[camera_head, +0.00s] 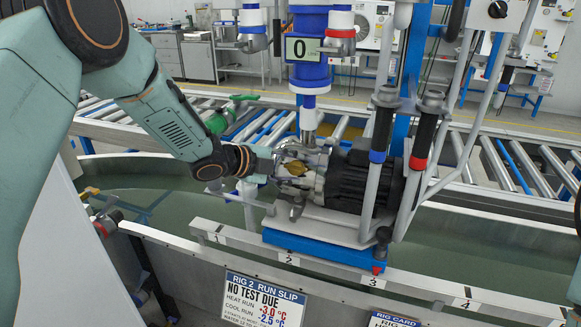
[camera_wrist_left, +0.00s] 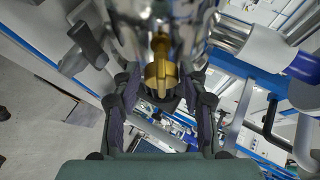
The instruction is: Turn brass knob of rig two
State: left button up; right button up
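The brass knob (camera_wrist_left: 160,72) shows in the left wrist view, on a stem below shiny metal pump parts. My left gripper (camera_wrist_left: 163,90) is open, with one dark finger on each side of the knob. Gaps show between the knob and both fingers. In the head view my left gripper (camera_head: 280,166) reaches from the left to the metal end of the pump. My right gripper is not in view.
A blue column with a "0" display (camera_head: 303,48) stands above the pump. Grey tubes with black handles (camera_head: 420,136) rise at its right. A numbered rail (camera_head: 330,272) and the "RIG 2 RUN SLIP" sign (camera_head: 262,300) lie in front. A roller conveyor (camera_head: 480,160) runs behind.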

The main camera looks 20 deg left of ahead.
pick_arm(q)
jog(key=shift+o, duration=1.1)
jog(key=shift+s+a+r, duration=0.1)
jog(key=shift+a+r, duration=0.05)
jog(key=v, duration=1.1)
jog(key=shift+s, duration=0.25)
jog(key=shift+a+r, duration=0.1)
